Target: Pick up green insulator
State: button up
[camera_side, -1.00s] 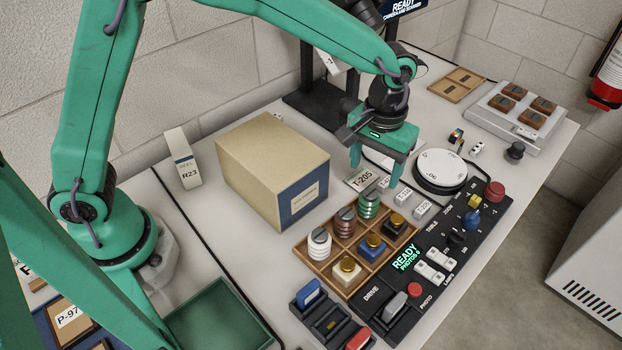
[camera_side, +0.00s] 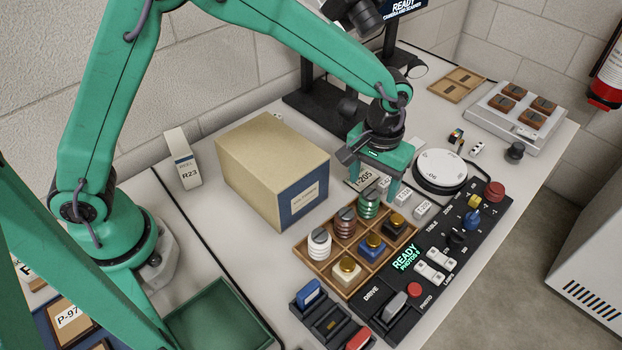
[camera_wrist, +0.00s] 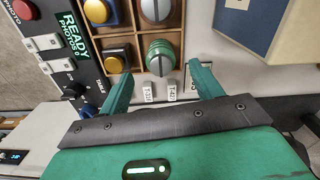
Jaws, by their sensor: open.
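The green insulator (camera_side: 369,205) is a ribbed piece with a grey slotted top, standing in the back corner compartment of a wooden tray (camera_side: 330,280). It also shows in the wrist view (camera_wrist: 160,58), just beyond and between my fingertips. My gripper (camera_side: 371,190) is open and empty, its fingers pointing down above and behind the green insulator. In the wrist view my gripper (camera_wrist: 161,82) has its two green fingers spread wide, with the insulator apart from them. A brown insulator (camera_side: 344,222) and a white insulator (camera_side: 319,243) stand in the same tray row.
Black, blue and cream blocks with yellow knobs fill the tray's other row. A tan box (camera_side: 272,170) stands left of the tray. A control panel (camera_side: 440,250) lies to its right, a white turntable (camera_side: 440,168) behind. Small white labels (camera_side: 404,194) lie near the gripper.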

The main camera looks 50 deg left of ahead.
aim_at(371, 193)
jog(key=shift+f, duration=2)
jog(key=shift+c, duration=0.3)
jog(key=c, duration=1.1)
